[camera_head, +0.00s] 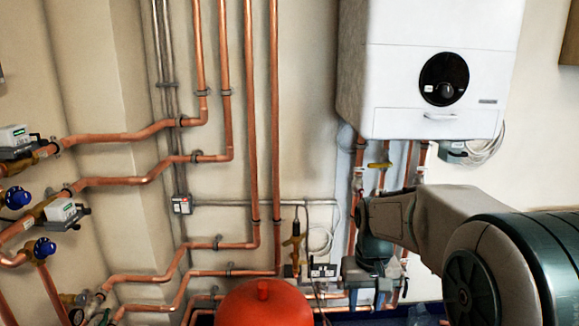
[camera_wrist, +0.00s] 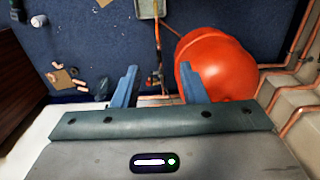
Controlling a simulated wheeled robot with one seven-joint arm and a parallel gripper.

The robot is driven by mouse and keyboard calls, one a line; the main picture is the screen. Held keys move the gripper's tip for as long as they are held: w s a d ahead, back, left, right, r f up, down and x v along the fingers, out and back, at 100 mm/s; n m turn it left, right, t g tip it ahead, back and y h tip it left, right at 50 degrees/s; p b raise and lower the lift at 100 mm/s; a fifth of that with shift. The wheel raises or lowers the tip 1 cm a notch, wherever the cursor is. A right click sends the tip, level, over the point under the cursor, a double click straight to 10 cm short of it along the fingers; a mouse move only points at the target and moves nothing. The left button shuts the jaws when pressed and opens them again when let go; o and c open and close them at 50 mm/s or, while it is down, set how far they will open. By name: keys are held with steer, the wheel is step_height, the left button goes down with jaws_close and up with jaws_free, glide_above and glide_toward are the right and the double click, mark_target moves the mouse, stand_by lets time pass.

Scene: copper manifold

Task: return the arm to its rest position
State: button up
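My arm shows at the right of the head view, reaching in toward the wall below the white boiler (camera_head: 430,70). My gripper (camera_wrist: 158,84) shows in the wrist view, pointing down toward the blue floor. Its two blue-grey fingers stand wide apart with nothing between them. A red rounded tank (camera_wrist: 218,68) lies below and beyond the right finger. In the head view the same red tank (camera_head: 262,303) is at the bottom middle. My fingers are not clearly visible in the head view.
Copper pipes (camera_head: 249,150) run up the wall and along the left side with blue-handled valves (camera_head: 17,197). More pipes pass at the right of the wrist view. Small scraps (camera_wrist: 62,78) and a white can (camera_wrist: 38,20) lie on the blue floor (camera_wrist: 95,50).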

steer(key=s+a+r+t+p, duration=0.1)
steer(key=s+r+t+p, duration=0.1)
steer(key=s+r+p, duration=0.8)
steer(key=s+r, duration=0.2)
steer(key=s, duration=0.4)
steer(key=shift+s+r+m+t, duration=0.3)
steer(key=shift+s, duration=0.1)
